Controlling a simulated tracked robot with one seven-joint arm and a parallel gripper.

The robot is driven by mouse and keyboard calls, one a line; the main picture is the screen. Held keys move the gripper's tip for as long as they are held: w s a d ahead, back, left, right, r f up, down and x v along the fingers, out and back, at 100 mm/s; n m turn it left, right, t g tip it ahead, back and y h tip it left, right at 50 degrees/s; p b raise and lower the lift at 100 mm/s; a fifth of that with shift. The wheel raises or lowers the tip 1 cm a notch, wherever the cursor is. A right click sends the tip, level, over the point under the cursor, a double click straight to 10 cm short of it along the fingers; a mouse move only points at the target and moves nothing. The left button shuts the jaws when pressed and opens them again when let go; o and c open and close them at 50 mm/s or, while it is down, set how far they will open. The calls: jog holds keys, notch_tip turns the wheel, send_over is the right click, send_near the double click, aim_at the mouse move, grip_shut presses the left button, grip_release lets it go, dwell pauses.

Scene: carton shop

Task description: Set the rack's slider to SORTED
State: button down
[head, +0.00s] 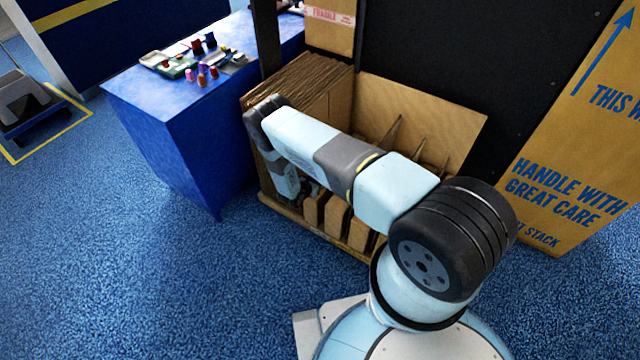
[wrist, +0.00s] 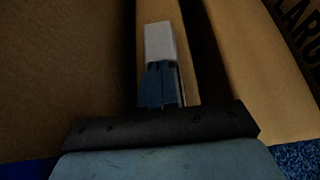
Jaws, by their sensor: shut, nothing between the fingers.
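The rack (head: 455,125) is a cardboard-sided bin with dividers, standing on the floor in the middle of the head view. My arm reaches across its front and bends down at its left side. In the head view my gripper is mostly hidden behind the arm, low at the rack's front. In the wrist view my gripper (wrist: 161,80) is shut and empty, close to brown cardboard panels (wrist: 60,70). A pale grey block shows straight beyond the blue fingers; I cannot tell whether it is part of them. I cannot make out the slider or any SORTED label.
A blue table (head: 150,105) with small coloured items stands left of the rack. A large printed carton (head: 575,140) leans at the right. A dark panel rises behind the rack. Blue carpet (head: 110,280) is clear at the front left.

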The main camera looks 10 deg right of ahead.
jog(key=shift+d, duration=0.25)
jog(key=shift+s+a, duration=0.25)
jog(key=shift+a, duration=0.1)
jog(key=shift+s+a, duration=0.9)
jog(key=shift+a, duration=0.2)
jog(key=v, duration=1)
jog(key=shift+s+a, duration=0.2)
jog(key=shift+s, duration=0.05)
jog(key=shift+f, duration=0.15)
